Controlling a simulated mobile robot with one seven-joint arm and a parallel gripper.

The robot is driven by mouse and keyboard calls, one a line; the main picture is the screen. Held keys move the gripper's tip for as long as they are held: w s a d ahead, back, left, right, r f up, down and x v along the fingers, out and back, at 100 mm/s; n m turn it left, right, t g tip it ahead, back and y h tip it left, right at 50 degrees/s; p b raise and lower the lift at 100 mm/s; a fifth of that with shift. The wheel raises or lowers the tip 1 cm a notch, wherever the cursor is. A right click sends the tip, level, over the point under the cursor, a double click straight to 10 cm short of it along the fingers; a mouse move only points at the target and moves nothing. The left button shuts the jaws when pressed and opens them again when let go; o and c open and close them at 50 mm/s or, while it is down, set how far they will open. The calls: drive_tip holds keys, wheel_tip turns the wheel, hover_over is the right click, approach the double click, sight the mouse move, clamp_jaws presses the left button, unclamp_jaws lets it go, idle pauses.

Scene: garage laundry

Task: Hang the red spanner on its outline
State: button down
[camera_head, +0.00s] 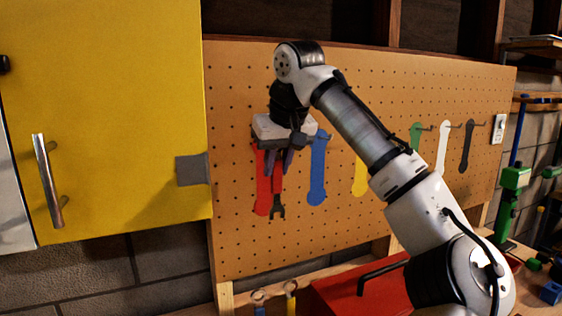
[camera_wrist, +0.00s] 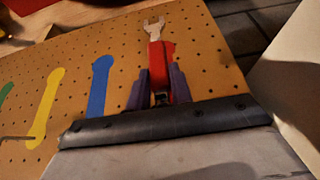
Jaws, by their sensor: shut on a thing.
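The red spanner (camera_wrist: 156,54) is between my gripper's purple fingers (camera_wrist: 160,88), its grey open-ended head pointing away from the gripper. In the head view the spanner (camera_head: 277,199) hangs head down below my gripper (camera_head: 278,163), in front of the pegboard. The red outline (camera_head: 262,190) is just left of the spanner and partly hidden by my gripper. In the wrist view, red of the outline (camera_wrist: 171,48) shows right beside and behind the handle. The top of the outline and any hook there are hidden. I cannot tell whether the spanner touches the board.
The pegboard (camera_head: 235,240) also bears blue (camera_head: 318,170), yellow (camera_head: 360,177), green, white and black outlines, with hooks near the right ones. A yellow cabinet (camera_head: 110,120) stands close on the left. A red toolbox (camera_head: 340,293) and spanners sit below.

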drive_tip(key=w+p, duration=0.1)
drive_tip(key=w+a+f+p, duration=0.1)
drive_tip(key=w, duration=0.1)
drive_tip(key=shift+w+a+f, duration=0.15)
drive_tip(key=shift+a, duration=0.05)
idle(0.4)
drive_tip(key=shift+f, duration=0.2)
idle(0.3)
drive_tip(key=c, duration=1.2)
unclamp_jaws()
drive_tip(key=shift+o, duration=0.2)
